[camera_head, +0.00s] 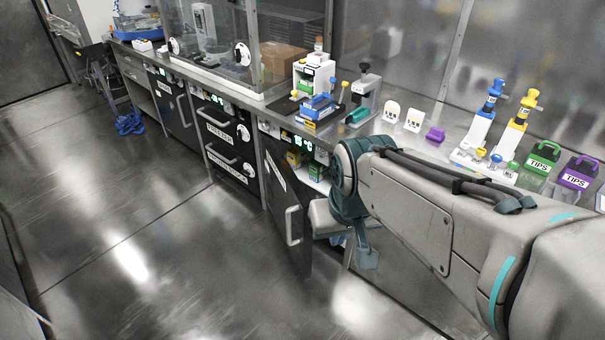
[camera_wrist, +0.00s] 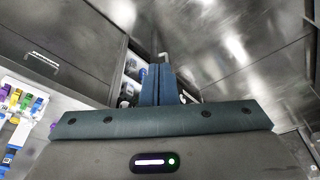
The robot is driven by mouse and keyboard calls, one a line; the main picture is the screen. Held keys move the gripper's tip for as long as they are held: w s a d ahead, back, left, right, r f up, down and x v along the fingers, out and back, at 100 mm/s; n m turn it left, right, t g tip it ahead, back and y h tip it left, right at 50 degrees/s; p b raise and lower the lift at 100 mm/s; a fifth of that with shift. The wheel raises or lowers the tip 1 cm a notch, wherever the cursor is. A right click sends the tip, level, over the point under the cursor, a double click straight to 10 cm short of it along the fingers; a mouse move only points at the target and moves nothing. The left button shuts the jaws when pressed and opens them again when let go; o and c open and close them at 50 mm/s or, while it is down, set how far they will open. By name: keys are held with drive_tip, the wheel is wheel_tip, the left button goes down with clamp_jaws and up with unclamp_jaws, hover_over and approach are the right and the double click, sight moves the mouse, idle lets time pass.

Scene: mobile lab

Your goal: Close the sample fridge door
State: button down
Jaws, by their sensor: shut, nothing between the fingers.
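The sample fridge stands under the bench in the head view. Its dark door (camera_head: 283,212) is swung open, out over the floor, with a pale vertical handle (camera_head: 292,226) on its outer face. The lit fridge interior (camera_head: 307,172) shows boxes and vials on a shelf. My gripper is partly hidden behind my arm in the head view, to the right of the open door, on its inner side. In the wrist view my gripper (camera_wrist: 159,84) has its teal fingers together and empty. Whether it touches the door cannot be told.
The bench top holds a microscope-like device (camera_head: 366,92), pipettes (camera_head: 487,105) and tip boxes (camera_head: 541,156). Labelled drawers (camera_head: 225,140) are left of the fridge. A blue item (camera_head: 130,124) lies on the floor far left. The floor in front of the door is clear.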

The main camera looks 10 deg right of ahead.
drive_tip(key=w+f+b, duration=0.9)
drive_tip(key=w+f, duration=0.2)
drive_tip(key=w, duration=0.5)
drive_tip(key=n+t+h+b, duration=0.1)
drive_tip(key=t+h+b, duration=0.3)
drive_tip(key=b, duration=1.3)
approach(298, 207)
drive_tip(key=shift+g+h, duration=0.5)
drive_tip(key=shift+g, duration=0.2)
drive_tip(key=w+f, duration=0.1)
drive_tip(key=w+a+f, duration=0.1)
drive_tip(key=f, duration=0.1)
drive_tip(key=w+a+f, duration=0.1)
drive_tip(key=f, duration=0.1)
drive_tip(key=shift+w+a, duration=0.1)
drive_tip(key=shift+w, duration=0.05)
drive_tip(key=shift+w+d+r+b, duration=0.15)
drive_tip(key=shift+d+b, duration=0.1)
drive_tip(key=shift+d, duration=0.35)
drive_tip(key=shift+d+r+b, duration=0.1)
drive_tip(key=shift+d+b, duration=0.1)
drive_tip(key=shift+d, duration=0.4)
drive_tip(key=shift+w+d, duration=0.1)
drive_tip(key=shift+d, duration=0.4)
drive_tip(key=shift+d, duration=0.1)
